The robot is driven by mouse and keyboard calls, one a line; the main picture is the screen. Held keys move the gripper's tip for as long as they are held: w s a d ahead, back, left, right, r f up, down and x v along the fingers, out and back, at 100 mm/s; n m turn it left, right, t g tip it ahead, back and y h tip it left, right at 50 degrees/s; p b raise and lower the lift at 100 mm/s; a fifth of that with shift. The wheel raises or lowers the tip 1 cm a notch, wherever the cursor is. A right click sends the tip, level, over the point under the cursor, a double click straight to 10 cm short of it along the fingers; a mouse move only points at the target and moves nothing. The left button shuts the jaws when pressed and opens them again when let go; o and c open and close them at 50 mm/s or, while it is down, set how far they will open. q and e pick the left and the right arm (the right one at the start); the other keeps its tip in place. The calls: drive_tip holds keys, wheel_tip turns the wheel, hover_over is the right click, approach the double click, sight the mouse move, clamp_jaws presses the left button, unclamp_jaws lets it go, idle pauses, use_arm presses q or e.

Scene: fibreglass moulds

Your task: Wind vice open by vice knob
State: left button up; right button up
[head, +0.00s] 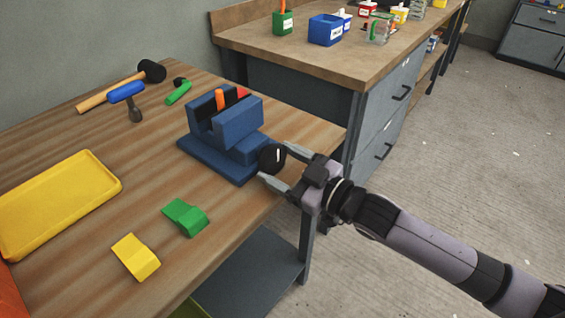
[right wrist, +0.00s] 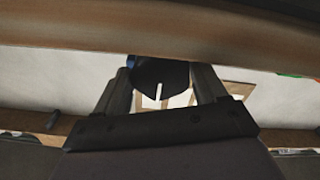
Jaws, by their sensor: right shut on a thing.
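The blue vice (head: 212,138) sits on the wooden bench near its right corner. An orange piece (head: 220,99) stands upright between its jaws, with a small red part beside it. The round black vice knob (head: 271,157), with a white mark on its face, is on the vice's front right. My right gripper (head: 274,163) has its two fingers on either side of the knob and is shut on it. In the right wrist view the dark knob (right wrist: 162,76) sits between the fingertips. My left gripper is not in view.
On the wooden bench (head: 75,133) lie a yellow tray (head: 110,188), a green block (head: 186,217), a yellow block (head: 136,257), a black-headed mallet (head: 152,71), a blue-handled tool (head: 127,91) and a green-handled tool (head: 179,92). A second bench (head: 330,64) with small bins stands behind.

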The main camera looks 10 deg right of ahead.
drive_tip(key=o, duration=1)
drive_tip(key=shift+o, duration=0.2)
drive_tip(key=v, duration=0.7)
drive_tip(key=shift+s+d, duration=0.1)
